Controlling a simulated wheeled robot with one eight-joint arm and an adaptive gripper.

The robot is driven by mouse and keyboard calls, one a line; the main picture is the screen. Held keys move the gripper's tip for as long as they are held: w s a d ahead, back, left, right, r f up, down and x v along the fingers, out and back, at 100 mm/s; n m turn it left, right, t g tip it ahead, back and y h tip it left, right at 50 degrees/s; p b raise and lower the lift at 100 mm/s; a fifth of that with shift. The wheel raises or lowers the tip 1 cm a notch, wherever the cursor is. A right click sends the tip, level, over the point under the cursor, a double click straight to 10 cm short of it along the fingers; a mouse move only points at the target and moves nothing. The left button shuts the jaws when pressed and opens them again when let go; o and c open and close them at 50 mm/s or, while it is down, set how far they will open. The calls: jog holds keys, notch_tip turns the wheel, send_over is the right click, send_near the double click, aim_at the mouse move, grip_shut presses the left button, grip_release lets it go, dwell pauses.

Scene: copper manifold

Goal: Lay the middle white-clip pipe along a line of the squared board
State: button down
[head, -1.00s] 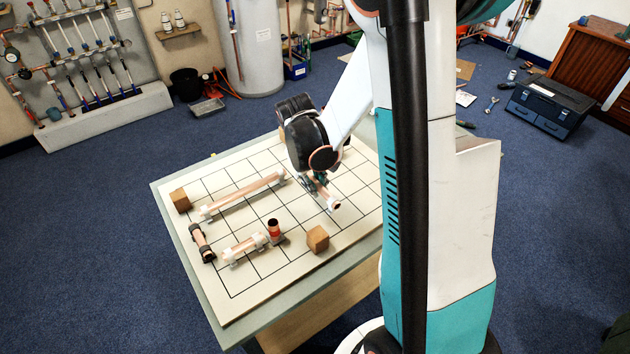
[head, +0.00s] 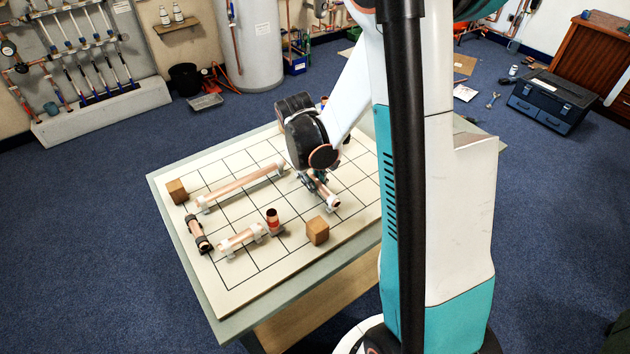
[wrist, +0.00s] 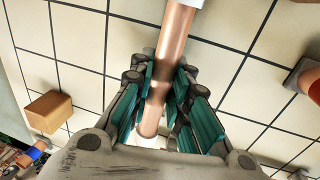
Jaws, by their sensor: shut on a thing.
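My gripper (head: 313,184) is shut on a copper pipe of middle length with white clips (head: 326,193), over the right part of the squared board (head: 290,268). In the wrist view the teal-padded fingers (wrist: 163,90) close around the pipe (wrist: 174,40). A longer white-clip pipe (head: 240,186) lies at the back left, and a shorter one (head: 241,238) lies in front.
A dark-clipped pipe (head: 199,234) lies at the left edge. An upright copper stub (head: 272,218) stands near the middle. Wooden blocks stand at the front (head: 317,231) and back left (head: 177,191). Bare squares lie between them.

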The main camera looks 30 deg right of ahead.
aim_at(315, 179)
jog(key=shift+f, duration=0.35)
jog(key=c, duration=1.4)
grip_release()
jog(key=shift+c, duration=0.2)
jog(key=shift+r, duration=0.1)
jog(key=shift+r+p, duration=3)
jog(key=shift+r, duration=1.45)
